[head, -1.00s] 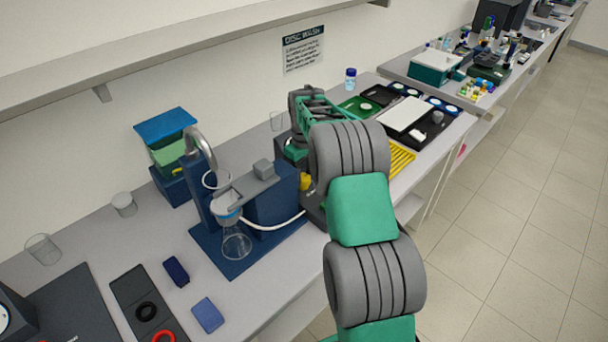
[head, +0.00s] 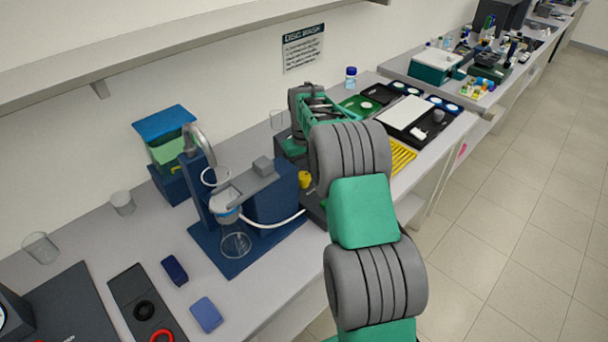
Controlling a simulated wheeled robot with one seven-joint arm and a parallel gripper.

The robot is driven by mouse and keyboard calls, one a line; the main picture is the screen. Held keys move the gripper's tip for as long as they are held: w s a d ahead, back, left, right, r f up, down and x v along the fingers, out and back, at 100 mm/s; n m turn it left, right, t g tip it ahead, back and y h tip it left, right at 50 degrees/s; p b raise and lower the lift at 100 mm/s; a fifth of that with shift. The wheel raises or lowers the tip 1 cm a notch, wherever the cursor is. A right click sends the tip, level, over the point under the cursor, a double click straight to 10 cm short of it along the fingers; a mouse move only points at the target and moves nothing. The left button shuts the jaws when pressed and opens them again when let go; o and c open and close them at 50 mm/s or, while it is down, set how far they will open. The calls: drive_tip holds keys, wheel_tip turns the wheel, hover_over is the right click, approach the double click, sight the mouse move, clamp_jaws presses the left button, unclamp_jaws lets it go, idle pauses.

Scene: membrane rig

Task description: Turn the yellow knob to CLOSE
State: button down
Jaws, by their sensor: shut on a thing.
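The yellow knob (head: 305,180) shows as a small yellow patch on the right side of the blue membrane rig (head: 270,199), partly covered by my arm. My gripper (head: 302,167) comes down at the knob from above, below the green wrist part of my arm. It is shut on the knob, though its fingertips are mostly hidden. The knob's marks and CLOSE label cannot be read. The rig carries a funnel (head: 227,212) over a clear flask (head: 236,245), with a white hose leading to its right side.
A blue-and-green container (head: 167,140) stands behind the rig. Clear beakers stand at the left, and two small blue blocks (head: 207,314) lie in front. A yellow rack (head: 402,157) and trays lie right of my arm. A shelf (head: 150,60) runs above the bench.

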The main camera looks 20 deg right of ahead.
drive_tip(key=m+b, duration=0.1)
drive_tip(key=m, duration=0.2)
drive_tip(key=shift+m, duration=0.4)
drive_tip(key=m, duration=0.3)
drive_tip(key=shift+m+b, duration=0.3)
drive_tip(key=m, duration=0.3)
drive_tip(key=shift+m, duration=0.3)
drive_tip(key=shift+m+b, duration=0.3)
drive_tip(key=shift+m, duration=1.5)
drive_tip(key=shift+r, duration=0.1)
drive_tip(key=c, duration=0.9)
unclamp_jaws()
drive_tip(key=shift+o, duration=0.2)
